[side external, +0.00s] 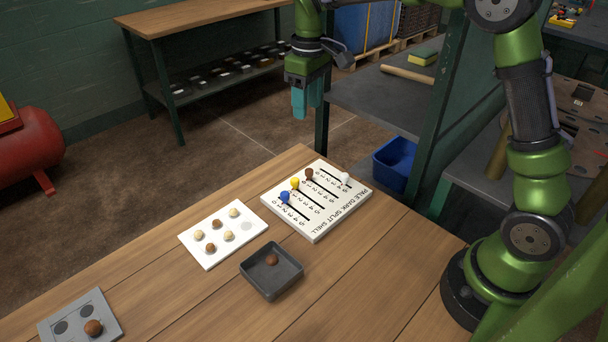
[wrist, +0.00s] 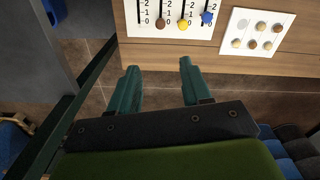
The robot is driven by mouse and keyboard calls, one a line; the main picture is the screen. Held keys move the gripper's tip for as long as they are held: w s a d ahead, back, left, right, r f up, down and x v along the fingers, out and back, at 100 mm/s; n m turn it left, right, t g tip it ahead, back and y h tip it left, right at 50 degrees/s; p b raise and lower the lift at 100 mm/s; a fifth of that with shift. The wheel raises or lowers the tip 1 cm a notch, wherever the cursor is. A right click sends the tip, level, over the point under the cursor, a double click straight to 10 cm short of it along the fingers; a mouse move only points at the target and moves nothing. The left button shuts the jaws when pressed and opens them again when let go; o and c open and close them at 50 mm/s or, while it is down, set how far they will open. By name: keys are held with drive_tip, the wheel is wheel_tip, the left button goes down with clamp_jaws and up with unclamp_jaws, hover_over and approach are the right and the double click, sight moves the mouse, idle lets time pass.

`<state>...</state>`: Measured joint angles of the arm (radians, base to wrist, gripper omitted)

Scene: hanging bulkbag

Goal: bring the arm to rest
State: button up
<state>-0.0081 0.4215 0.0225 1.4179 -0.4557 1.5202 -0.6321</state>
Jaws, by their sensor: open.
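My green arm holds my gripper (side external: 306,100) high, beyond the far edge of the wooden table, over the floor. In the wrist view my gripper (wrist: 160,82) shows two teal fingers spread apart with nothing between them. It touches nothing that I can see. The table (side external: 170,290) lies below it, with its edge also in the wrist view (wrist: 150,52).
A white scoring board (side external: 318,230) with coloured pegs lies near the table's far edge. Beside it are a white card (side external: 212,254) with several balls, a dark tray (side external: 285,287) holding a brown ball (side external: 271,259), and a grey plate (side external: 105,315). A shelf unit (side external: 385,100) stands right of my gripper.

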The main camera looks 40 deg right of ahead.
drive_tip(key=s+a+r+m+t+y, duration=0.1)
drive_tip(key=s+r+m+t, duration=0.1)
drive_tip(key=s, duration=0.9)
drive_tip(key=s+a+r+m+t+y, duration=0.1)
drive_tip(key=s+m+t, duration=0.3)
drive_tip(key=s, duration=0.7)
drive_tip(key=shift+s+r+m+t, duration=0.35)
drive_tip(key=shift+r+t, duration=0.15)
drive_tip(key=shift+r, duration=0.15)
